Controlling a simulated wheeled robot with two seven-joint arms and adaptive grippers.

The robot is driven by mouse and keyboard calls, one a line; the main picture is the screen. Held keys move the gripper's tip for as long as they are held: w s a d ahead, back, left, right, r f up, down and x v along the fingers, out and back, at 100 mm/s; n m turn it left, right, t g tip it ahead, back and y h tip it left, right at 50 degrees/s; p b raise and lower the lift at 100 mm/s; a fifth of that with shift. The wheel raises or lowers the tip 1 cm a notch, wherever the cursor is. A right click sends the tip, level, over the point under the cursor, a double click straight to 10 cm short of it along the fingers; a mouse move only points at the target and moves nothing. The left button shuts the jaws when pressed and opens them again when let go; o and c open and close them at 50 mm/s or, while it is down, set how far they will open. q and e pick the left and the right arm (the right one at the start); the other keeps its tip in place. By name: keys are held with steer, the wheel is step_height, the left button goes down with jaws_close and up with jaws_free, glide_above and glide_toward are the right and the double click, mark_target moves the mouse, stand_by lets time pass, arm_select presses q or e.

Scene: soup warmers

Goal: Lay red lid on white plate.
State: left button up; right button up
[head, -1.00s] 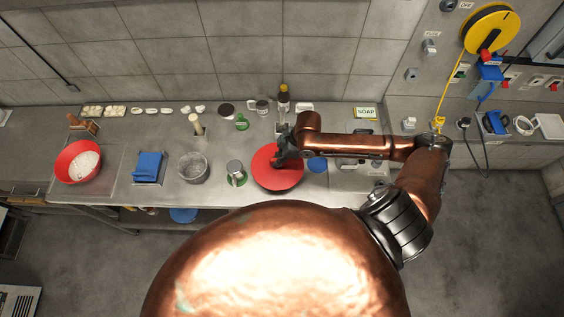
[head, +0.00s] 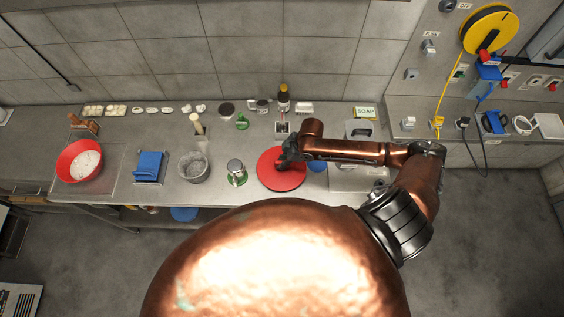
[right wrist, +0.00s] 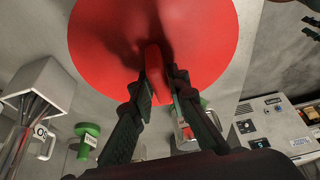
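The red lid (head: 279,180) is a flat round disc over the front edge of the counter, right of the metal pot. It fills the top of the right wrist view (right wrist: 205,45). My right gripper (head: 285,157) has its fingers on both sides of the lid's red handle (right wrist: 154,68) and appears shut on it. The gripper also shows in the right wrist view (right wrist: 158,85). I cannot make out a white plate; the lid and my arm hide part of the counter. My left gripper is not in view.
A metal pot (head: 236,172), a grey bucket (head: 193,167), a blue cloth-like block (head: 149,165) and a red bowl (head: 65,170) with white contents stand leftward. A blue round thing (head: 317,165) lies partly under my arm. Bottles and small items line the wall.

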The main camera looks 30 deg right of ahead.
steer(key=o, duration=0.3)
steer(key=v, duration=1.2)
steer(key=shift+r, duration=0.15)
